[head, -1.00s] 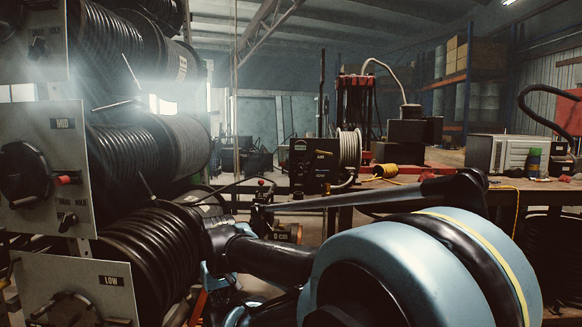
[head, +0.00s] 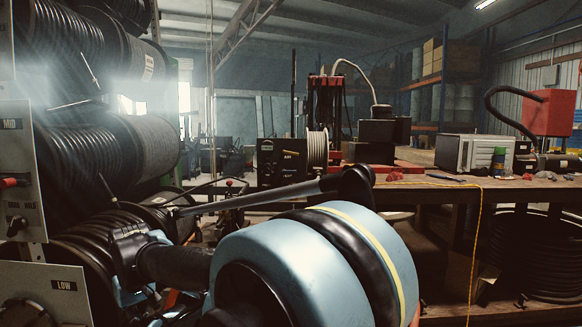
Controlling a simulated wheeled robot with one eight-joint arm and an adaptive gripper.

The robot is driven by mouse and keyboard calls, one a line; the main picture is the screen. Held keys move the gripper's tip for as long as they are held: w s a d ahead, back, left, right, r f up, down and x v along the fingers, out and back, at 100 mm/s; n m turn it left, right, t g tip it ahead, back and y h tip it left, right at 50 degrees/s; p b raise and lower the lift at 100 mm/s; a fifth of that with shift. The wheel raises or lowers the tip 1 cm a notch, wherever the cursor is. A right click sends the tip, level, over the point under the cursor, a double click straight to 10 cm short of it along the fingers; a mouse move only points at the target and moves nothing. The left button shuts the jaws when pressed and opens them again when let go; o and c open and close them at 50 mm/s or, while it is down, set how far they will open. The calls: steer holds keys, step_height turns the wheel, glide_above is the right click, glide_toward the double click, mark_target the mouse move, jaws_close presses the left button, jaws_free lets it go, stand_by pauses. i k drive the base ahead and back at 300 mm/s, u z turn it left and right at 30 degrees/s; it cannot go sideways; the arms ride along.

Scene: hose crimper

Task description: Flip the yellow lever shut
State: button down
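I cannot make out a yellow lever in the head view. A thin yellow cord (head: 479,240) hangs over the front of the workbench. A dark control box (head: 281,163) stands near the middle, beside a pale wound reel (head: 317,152). My arm fills the lower middle, with a large blue-grey joint banded in black and yellow, and it hides part of the bench behind it. I cannot make out my gripper's fingers, nor whether it touches or holds anything.
Black hose reels (head: 85,150) are stacked close on the left, with grey panels marked MID (head: 15,165) and LOW (head: 45,295). The workbench (head: 440,190) carries a grey box (head: 474,153) and a red box (head: 548,113). Coiled hose (head: 540,250) lies under its right end.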

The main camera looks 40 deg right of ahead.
mark_target(284, 151)
steer(key=z, duration=0.05)
steer(key=k, duration=1.1)
steer(key=z, duration=0.5)
steer(key=i, duration=1)
steer(key=u, duration=0.1)
